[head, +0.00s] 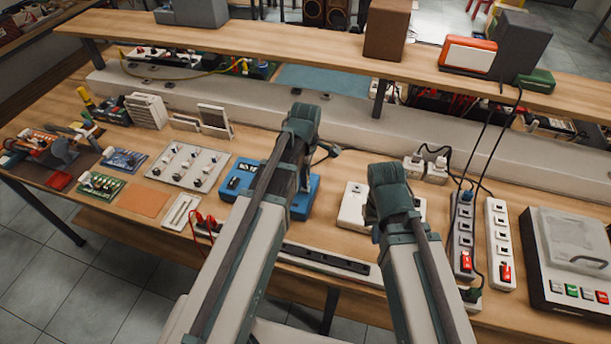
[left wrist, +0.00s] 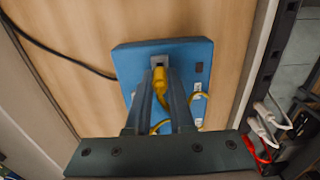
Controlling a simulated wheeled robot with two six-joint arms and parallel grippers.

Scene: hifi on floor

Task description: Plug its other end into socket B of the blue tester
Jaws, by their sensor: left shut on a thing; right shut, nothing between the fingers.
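The blue tester (head: 243,175) lies on the workbench, partly hidden behind my left arm. In the left wrist view the blue tester (left wrist: 130,62) shows from above, with a dark socket at its upper middle and more small sockets on its right. My left gripper (left wrist: 160,88) is shut on a yellow plug (left wrist: 160,76), whose tip is at the upper-middle socket. I cannot tell how deep it sits or read the socket's letter. A yellow cable (left wrist: 207,97) loops over the tester's right side. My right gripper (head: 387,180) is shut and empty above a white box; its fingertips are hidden.
A white socket box (head: 353,207) lies right of the tester, and power strips (head: 497,245) stand further right. A grey panel with knobs (head: 188,165) lies left. A shelf (head: 300,50) spans the back.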

